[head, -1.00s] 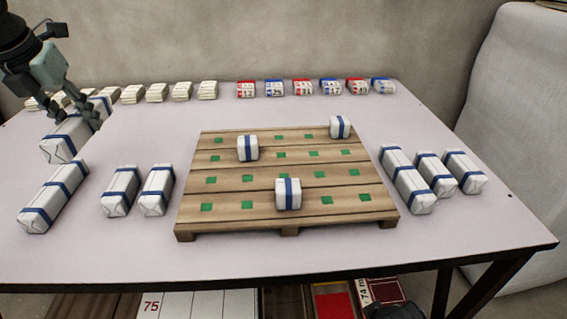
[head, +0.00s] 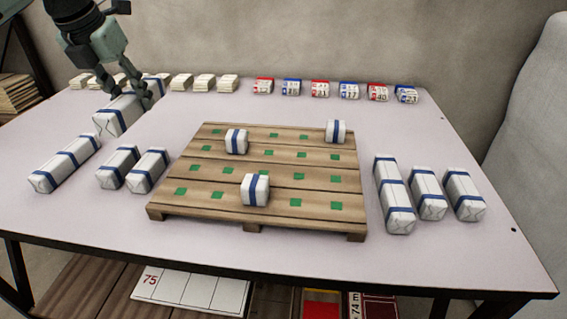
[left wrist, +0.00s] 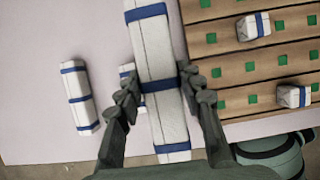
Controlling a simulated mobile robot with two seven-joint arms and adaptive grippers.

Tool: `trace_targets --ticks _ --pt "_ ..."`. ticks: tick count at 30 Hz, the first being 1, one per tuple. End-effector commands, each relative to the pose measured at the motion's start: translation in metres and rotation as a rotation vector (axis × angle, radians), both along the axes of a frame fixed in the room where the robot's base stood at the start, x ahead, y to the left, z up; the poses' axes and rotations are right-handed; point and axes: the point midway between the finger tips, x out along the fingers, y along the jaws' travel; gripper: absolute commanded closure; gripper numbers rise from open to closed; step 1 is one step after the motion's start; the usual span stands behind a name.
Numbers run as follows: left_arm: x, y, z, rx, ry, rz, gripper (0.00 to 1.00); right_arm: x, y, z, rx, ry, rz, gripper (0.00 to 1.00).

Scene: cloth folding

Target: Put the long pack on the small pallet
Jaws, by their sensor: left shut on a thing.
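My left gripper (head: 143,95) is at the back left of the table. It is shut on a long white pack (head: 112,120) with blue bands. In the left wrist view the pack (left wrist: 158,62) runs lengthwise between the two fingers. The wooden pallet (head: 318,192) with green squares is in the middle of the table. Three short white packs stand on it: back left (head: 236,141), back right (head: 335,131) and front (head: 255,190). The pallet (left wrist: 226,50) is right of the held pack in the left wrist view. My right gripper is not in view.
Another long pack (head: 64,165) and two shorter ones (head: 117,167) lie left of the pallet. A long pack (head: 393,195) and two shorter ones (head: 429,194) lie right of it. White bundles (head: 205,83) and red and blue packs (head: 292,87) line the back edge.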

Motion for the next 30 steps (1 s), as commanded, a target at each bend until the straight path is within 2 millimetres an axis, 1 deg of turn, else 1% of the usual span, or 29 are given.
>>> trace_targets --ticks 4,7,10,15,18,21,25,28,30 --pt "0.000 -0.001 0.000 0.000 0.000 0.000 0.96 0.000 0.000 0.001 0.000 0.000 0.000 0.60" --pt "0.003 -0.013 -0.007 0.000 0.002 -0.004 0.96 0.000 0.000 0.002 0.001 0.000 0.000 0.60" --pt "0.009 -0.033 -0.018 0.001 0.003 -0.005 0.96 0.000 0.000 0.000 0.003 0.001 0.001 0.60" --pt "0.021 -0.071 -0.042 -0.001 0.002 -0.005 0.96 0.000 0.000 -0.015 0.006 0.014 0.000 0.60" --pt "0.028 -0.089 -0.054 -0.001 0.002 -0.003 0.96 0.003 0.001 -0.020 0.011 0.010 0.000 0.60" --pt "0.033 -0.102 -0.062 -0.001 0.000 -0.001 0.96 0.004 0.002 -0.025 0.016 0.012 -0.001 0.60" --pt "0.035 -0.109 -0.069 0.000 0.001 0.001 0.96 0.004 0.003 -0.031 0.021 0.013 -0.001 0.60" --pt "0.036 -0.110 -0.075 -0.001 0.001 0.002 0.96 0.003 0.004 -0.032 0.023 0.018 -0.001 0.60" --pt "0.036 -0.109 -0.084 0.001 0.002 0.001 0.96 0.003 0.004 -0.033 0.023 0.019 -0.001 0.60"
